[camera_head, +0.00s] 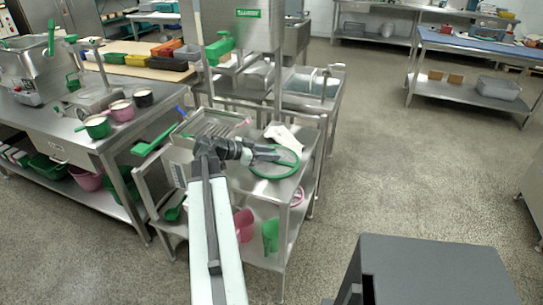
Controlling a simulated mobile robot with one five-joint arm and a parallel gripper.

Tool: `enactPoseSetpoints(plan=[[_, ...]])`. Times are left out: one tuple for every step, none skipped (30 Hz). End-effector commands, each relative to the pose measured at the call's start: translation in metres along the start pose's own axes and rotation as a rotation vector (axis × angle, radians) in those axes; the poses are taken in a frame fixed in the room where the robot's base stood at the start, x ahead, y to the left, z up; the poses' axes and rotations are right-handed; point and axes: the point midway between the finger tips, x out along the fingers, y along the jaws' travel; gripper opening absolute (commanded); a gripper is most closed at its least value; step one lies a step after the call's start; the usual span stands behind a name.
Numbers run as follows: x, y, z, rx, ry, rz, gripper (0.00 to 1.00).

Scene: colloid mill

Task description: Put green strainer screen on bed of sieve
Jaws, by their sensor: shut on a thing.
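The green strainer screen shows as a green-rimmed ring (277,177) over the right part of a small steel table. My gripper (276,153) reaches across it from the left and is shut on it. The gripper's fingers are small and dark here, so the exact grip point is hard to see. I cannot tell whether the screen touches the tabletop or hangs just above it. A steel unit with a slatted top (212,124) stands to the left of my gripper, partly behind my arm. I cannot identify the bed of the sieve for certain.
A white sheet-like item (284,136) lies just behind the ring. A green-handled tool (153,140) sticks out at the table's left. Pink (244,225) and green (270,236) scoops hang below. A steel bench (60,120) with pots stands left.

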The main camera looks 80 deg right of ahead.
Motion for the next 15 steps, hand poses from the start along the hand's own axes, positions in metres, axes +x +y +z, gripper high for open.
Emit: enactPoseSetpoints(plan=[[0.0051, 0.0006, 0.0069, 0.001, 0.001, 0.003, 0.0], [0.005, 0.0008, 0.0056, 0.001, 0.001, 0.003, 0.0], [0.0044, 0.0009, 0.0035, 0.001, 0.001, 0.004, 0.0], [0.0042, 0.0009, 0.0026, 0.002, 0.0, 0.004, 0.0], [0.0043, 0.001, 0.0022, 0.002, 0.0, 0.004, 0.0], [0.0045, 0.0011, 0.002, 0.002, 0.0, 0.005, 0.0], [0.0047, 0.0012, 0.0019, 0.002, 0.0, 0.005, 0.0], [0.005, 0.0013, 0.0022, 0.002, 0.0, 0.005, 0.0], [0.0058, 0.0013, 0.0035, 0.002, 0.0, 0.006, 0.0], [0.0065, 0.0014, 0.0048, 0.002, 0.0, 0.006, 0.0], [0.007, 0.0014, 0.0058, 0.002, 0.001, 0.006, 0.0], [0.0072, 0.0015, 0.0061, 0.003, 0.0, 0.006, 0.32], [0.0069, 0.0015, 0.005, 0.003, 0.0, 0.006, 0.41], [0.0069, 0.0016, 0.0048, 0.003, 0.0, 0.007, 0.49], [0.0069, 0.0016, 0.0047, 0.003, 0.0, 0.007, 0.52]])
